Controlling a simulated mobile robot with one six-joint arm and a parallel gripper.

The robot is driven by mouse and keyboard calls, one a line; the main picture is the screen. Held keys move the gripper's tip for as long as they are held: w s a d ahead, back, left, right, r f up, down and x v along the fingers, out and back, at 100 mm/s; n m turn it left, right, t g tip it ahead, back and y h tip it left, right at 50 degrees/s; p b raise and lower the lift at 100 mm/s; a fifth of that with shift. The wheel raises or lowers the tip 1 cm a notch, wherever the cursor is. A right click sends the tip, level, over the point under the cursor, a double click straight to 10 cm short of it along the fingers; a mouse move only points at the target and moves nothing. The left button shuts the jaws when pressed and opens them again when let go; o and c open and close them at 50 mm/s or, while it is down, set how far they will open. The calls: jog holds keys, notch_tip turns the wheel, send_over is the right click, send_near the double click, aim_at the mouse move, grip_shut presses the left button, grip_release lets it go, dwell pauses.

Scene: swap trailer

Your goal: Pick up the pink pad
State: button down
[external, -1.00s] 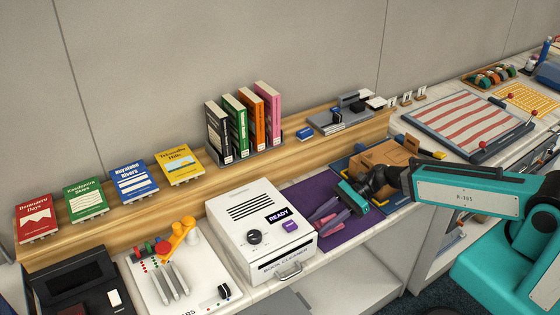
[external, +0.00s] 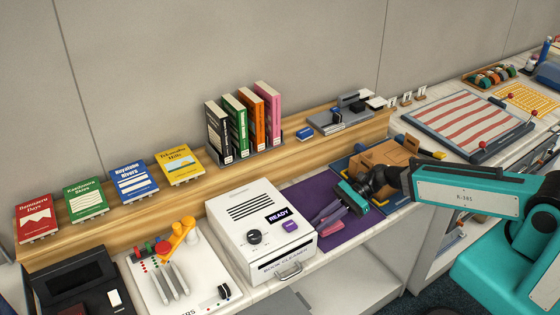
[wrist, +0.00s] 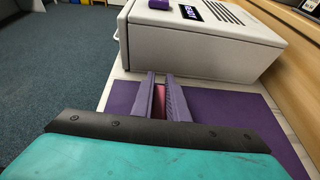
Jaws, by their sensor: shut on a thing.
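The pink pad (wrist: 159,101) shows in the wrist view as a narrow strip between the two fingers of my gripper (wrist: 160,90). My gripper is shut on it, with one finger on each side. In the external view the pink pad (external: 331,228) shows low over the purple mat (external: 322,191), beside my gripper (external: 328,216). I cannot tell whether the pad touches the mat. Part of it is hidden by the fingers.
The white book cleaner (external: 262,235), with a READY display, stands just left of my gripper. A cardboard box (external: 385,160) is behind my wrist. A wooden shelf (external: 290,150) with books runs along the back. The mat's front edge lies near the counter edge.

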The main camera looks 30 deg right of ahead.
jog(key=shift+r+p, duration=3.15)
jog(key=shift+r, duration=1.85)
